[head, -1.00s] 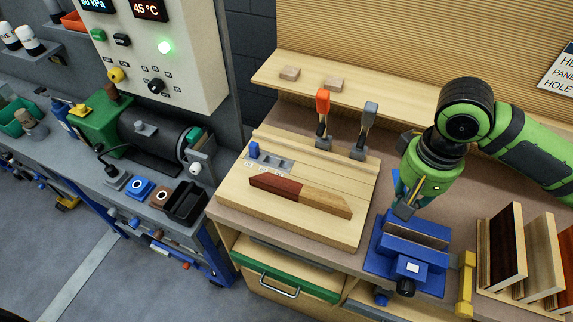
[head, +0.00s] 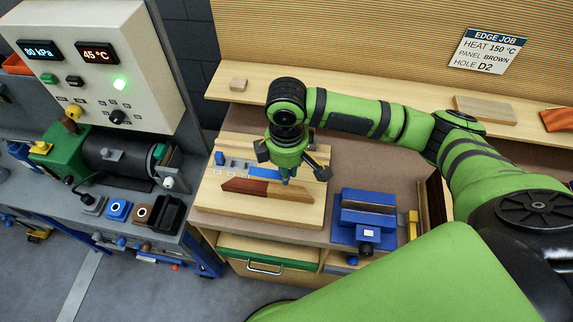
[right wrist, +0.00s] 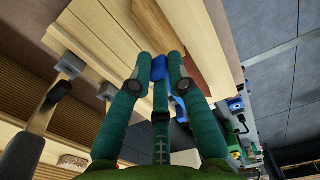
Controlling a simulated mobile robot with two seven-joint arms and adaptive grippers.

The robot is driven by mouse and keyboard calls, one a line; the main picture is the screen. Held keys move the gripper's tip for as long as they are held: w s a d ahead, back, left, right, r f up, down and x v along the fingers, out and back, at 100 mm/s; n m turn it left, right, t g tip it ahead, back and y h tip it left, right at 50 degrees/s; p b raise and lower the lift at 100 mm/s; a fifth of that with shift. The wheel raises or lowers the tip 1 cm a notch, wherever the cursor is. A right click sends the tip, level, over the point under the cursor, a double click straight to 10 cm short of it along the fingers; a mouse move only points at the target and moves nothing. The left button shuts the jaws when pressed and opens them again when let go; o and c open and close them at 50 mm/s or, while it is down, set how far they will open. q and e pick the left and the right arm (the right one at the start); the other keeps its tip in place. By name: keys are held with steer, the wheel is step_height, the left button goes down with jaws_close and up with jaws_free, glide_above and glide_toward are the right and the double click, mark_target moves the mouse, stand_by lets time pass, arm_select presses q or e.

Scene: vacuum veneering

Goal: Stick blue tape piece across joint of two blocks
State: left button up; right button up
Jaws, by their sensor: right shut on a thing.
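The dark red-brown block (head: 245,186) and the lighter tan block (head: 294,194) lie end to end on the wooden board (head: 232,216). My right gripper (head: 285,182) points down over the blocks, near their joint. It is shut on the blue tape piece (head: 264,173), which shows as a flat blue strip left of the fingers. In the right wrist view, blue tape (right wrist: 159,68) shows between the fingertips (right wrist: 160,75), beside the tan block (right wrist: 190,40). The fingers hide part of the joint, and I cannot tell whether the tape touches the wood. My left gripper is out of view.
A blue vise (head: 367,215) stands right of the board. A small blue holder (head: 219,158) with a grey strip sits at the board's back left. A clamp (right wrist: 68,70) stands close beside the board in the right wrist view. A control box (head: 90,65) is at left.

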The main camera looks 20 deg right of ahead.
mark_target(287, 190)
steer(key=shift+f, duration=0.15)
steer(key=shift+f+b, duration=1.1)
steer(key=shift+f, duration=1.55)
steer(key=shift+p, duration=0.35)
steer(key=shift+p, duration=0.4)
steer(key=shift+f, duration=0.1)
